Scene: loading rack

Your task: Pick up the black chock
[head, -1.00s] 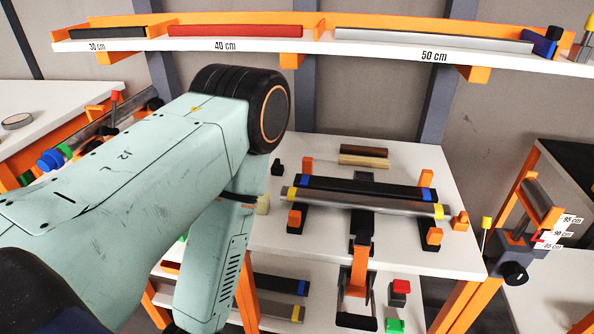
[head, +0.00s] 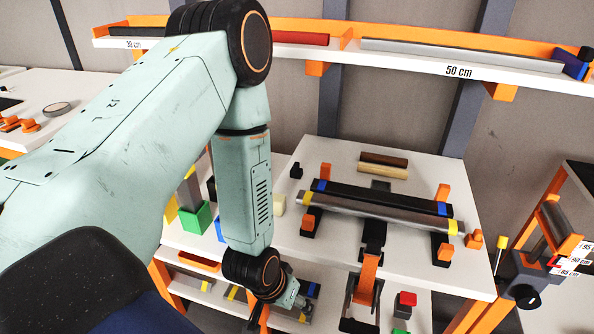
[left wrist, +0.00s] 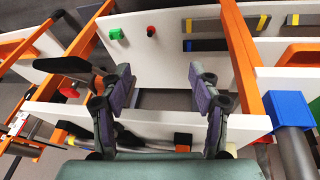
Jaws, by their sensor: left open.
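A small black block (head: 296,170), which looks like the black chock, sits on the white table (head: 318,165) near its back left corner. I cannot make it out for sure in the left wrist view. My left gripper (head: 300,300) is low in the head view, below and in front of the table's left part, well apart from the block. It is partly hidden behind its own wrist. In the left wrist view my left gripper (left wrist: 163,82) has its two fingers spread wide with nothing between them. My right gripper is not in view.
A silver bar (head: 380,213) and a black bar (head: 385,197) lie across orange-tipped supports on the table. A cream block (head: 279,204) is near its left edge. A dark brown bar (head: 384,159) lies at the back. A shelf (head: 420,58) runs above. A red button (head: 407,299) is below.

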